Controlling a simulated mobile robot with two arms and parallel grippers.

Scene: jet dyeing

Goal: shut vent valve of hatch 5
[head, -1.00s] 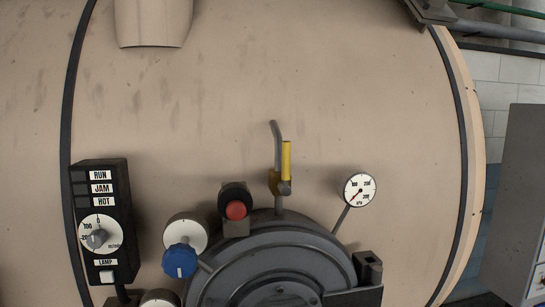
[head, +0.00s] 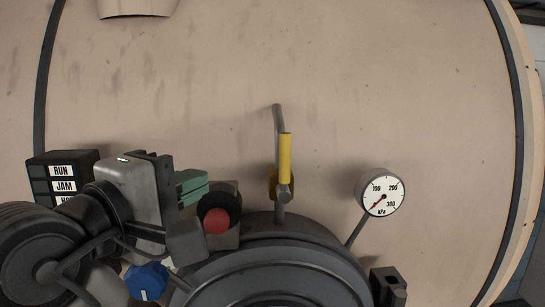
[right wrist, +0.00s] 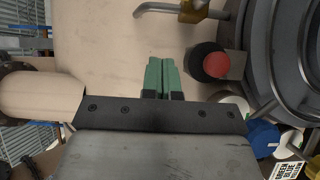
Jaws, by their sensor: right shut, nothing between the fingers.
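The vent valve's yellow lever (head: 285,158) stands upright, alongside its grey vent pipe (head: 279,122) with a bent top, above the round hatch (head: 270,275). Part of the yellow valve (right wrist: 192,13) shows at the top of the right wrist view. My right gripper (head: 194,187) is at the left of the valve, apart from it, close to the red button. Its green fingers (right wrist: 162,74) are shut together with nothing between them. My left gripper is not in view.
A red button (head: 216,221) in a black collar sits between gripper and valve. A pressure gauge (head: 380,193) on a stem is right of the valve. A blue knob (head: 146,280) and a RUN/JAM panel (head: 62,170), partly hidden by my arm, are at left. The vessel wall above is clear.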

